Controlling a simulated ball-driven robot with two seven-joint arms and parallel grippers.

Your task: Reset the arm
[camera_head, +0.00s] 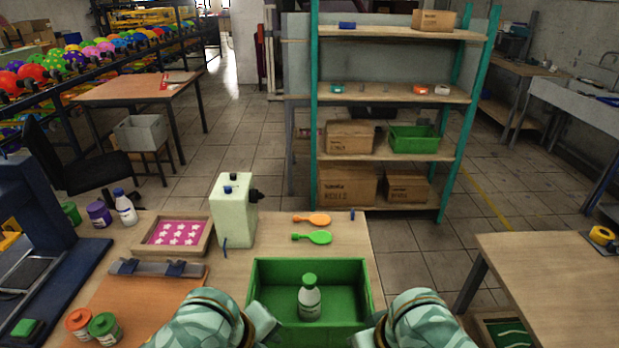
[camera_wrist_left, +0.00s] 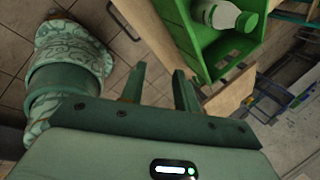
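My left arm and right arm reach in at the bottom of the head view, one on each side of a green crate (camera_head: 262,290). A white bottle with a green cap (camera_head: 310,298) stands in the crate. In the left wrist view the fingers of my left gripper (camera_wrist_left: 158,90) are spread with nothing between them. The crate (camera_wrist_left: 200,50) and the bottle (camera_wrist_left: 222,14) show beyond the fingers, apart from them. My right gripper (camera_head: 366,338) is at the crate's right side near the bottom edge; its fingertips are not clear.
A pale green machine (camera_head: 234,210) and a framed pink screen (camera_head: 176,234) stand left. Orange and green jars (camera_head: 104,328) are front left. A shelf (camera_head: 390,95) stands behind.

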